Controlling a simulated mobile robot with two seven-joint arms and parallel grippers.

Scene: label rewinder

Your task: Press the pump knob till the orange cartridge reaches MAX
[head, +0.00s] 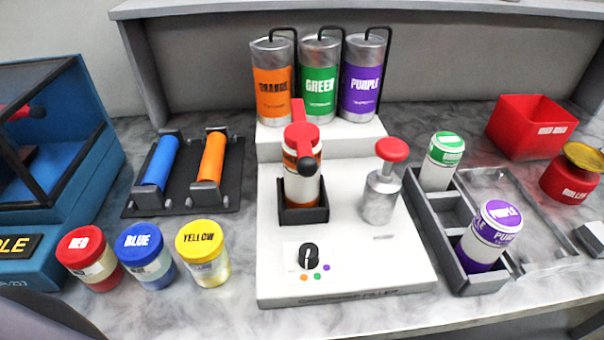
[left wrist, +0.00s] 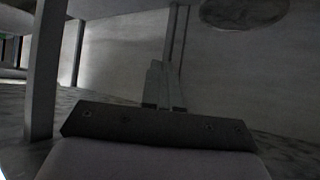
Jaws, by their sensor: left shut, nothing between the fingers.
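The pump knob (head: 392,149) is red and sits raised on a short metal cylinder (head: 380,198) at the right of the white cartridge filler (head: 400,262). The orange cartridge (head: 302,188) stands upright in a black holder (head: 304,214) left of the pump. A red lever with a dark ball end covers its top. Its body looks mostly pale; I cannot make out a MAX mark or fill level. In the left wrist view my left gripper (left wrist: 177,14) is shut and empty, with no task object near it. My right gripper is not in view.
Orange, green and purple tanks (head: 319,85) stand behind. A black selector (head: 308,256) is in front. Red, blue and yellow jars (head: 146,262) stand at left, near rollers (head: 212,158). A grey tray (head: 447,240) with green and purple cartridges lies close right of the pump.

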